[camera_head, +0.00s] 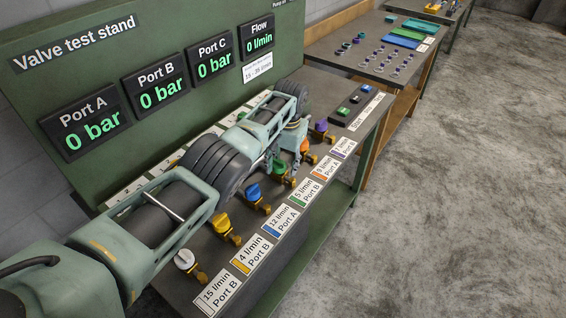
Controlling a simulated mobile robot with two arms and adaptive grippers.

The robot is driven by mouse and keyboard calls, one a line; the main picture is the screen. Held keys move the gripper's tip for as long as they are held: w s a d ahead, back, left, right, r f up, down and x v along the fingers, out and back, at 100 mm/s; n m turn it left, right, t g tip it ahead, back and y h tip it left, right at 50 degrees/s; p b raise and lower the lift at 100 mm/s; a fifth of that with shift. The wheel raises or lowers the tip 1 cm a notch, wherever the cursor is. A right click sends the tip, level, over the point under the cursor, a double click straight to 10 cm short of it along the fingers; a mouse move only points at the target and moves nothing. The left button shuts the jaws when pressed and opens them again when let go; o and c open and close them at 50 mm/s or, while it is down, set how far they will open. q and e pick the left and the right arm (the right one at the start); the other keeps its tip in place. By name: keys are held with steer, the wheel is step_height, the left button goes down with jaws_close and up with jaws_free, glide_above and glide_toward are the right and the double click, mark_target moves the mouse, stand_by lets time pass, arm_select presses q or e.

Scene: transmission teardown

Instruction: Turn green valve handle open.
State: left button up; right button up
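The green valve handle (280,167) is on the bench of the valve test stand, between the blue handle (253,192) and the orange handle (305,146). It is small and partly covered by my arm and gripper. My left arm reaches across the bench from the lower left. My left gripper (272,157) points down close to the green handle; whether it touches it I cannot tell. Its fingers are small, dark and partly hidden, so their opening is unclear. My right gripper is out of view.
A yellow handle (221,224), a white handle (184,260) and a purple handle (321,126) share the row. Port A (86,121), Port B (159,88), Port C (213,57) and Flow (259,38) displays read 0. Another table (345,58) stands behind; floor at right is clear.

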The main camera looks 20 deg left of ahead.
mark_target(285, 164)
arm_select(q)
steer(key=shift+a, duration=0.2)
steer(key=shift+r, duration=0.15)
steer(key=shift+r, duration=0.55)
step_height(285, 164, up, 11)
steer(key=shift+d+f, duration=0.15)
steer(key=shift+d, duration=0.3)
steer(key=shift+s, duration=0.1)
